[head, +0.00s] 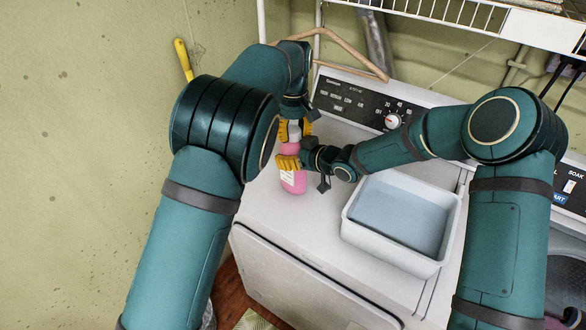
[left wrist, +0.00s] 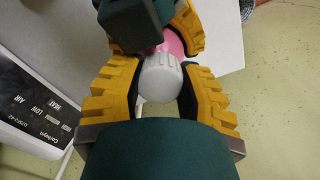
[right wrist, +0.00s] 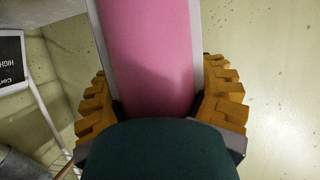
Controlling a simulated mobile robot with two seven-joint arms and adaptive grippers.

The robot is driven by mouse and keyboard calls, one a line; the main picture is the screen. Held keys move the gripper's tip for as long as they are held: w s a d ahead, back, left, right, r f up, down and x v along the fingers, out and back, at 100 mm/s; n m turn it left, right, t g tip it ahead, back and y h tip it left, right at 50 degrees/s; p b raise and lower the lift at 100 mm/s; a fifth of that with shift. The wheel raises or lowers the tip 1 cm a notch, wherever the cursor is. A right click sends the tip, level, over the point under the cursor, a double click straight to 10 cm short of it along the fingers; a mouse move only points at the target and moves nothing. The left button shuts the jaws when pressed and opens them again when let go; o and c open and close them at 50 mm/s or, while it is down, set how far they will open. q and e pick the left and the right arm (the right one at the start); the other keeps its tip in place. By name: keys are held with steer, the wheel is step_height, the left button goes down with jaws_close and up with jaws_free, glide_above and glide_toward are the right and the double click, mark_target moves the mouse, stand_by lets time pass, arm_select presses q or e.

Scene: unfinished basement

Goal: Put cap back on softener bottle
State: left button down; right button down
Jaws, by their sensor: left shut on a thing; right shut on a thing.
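The pink softener bottle (head: 293,184) stands upright on the left part of the dryer top (head: 269,213). My right gripper (head: 288,162) is shut around its body; the pink side also fills the middle of the right wrist view (right wrist: 147,60). My left gripper (head: 294,130) is above, shut on the white cap (left wrist: 160,78), which sits between its yellow fingers in the left wrist view. The cap is at the top of the bottle, with pink (left wrist: 175,42) right behind it. Whether it is seated on the neck is hidden.
A white tub (head: 352,219) with a blue-grey inside stands right of the bottle, under my right arm. The control panel (head: 345,98) runs behind. A wooden hanger (head: 350,50) and a wire rack (head: 440,12) are above. The dryer's front left top is clear.

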arm_select(q)
steer(key=c, duration=0.7)
jaws_free()
steer(key=shift+o, duration=0.2)
steer(key=shift+r, duration=0.1)
steer(key=shift+r, duration=2.15)
steer(key=shift+o, duration=0.5)
steer(key=shift+r+n, duration=1.3)
steer(key=shift+r, duration=0.45)
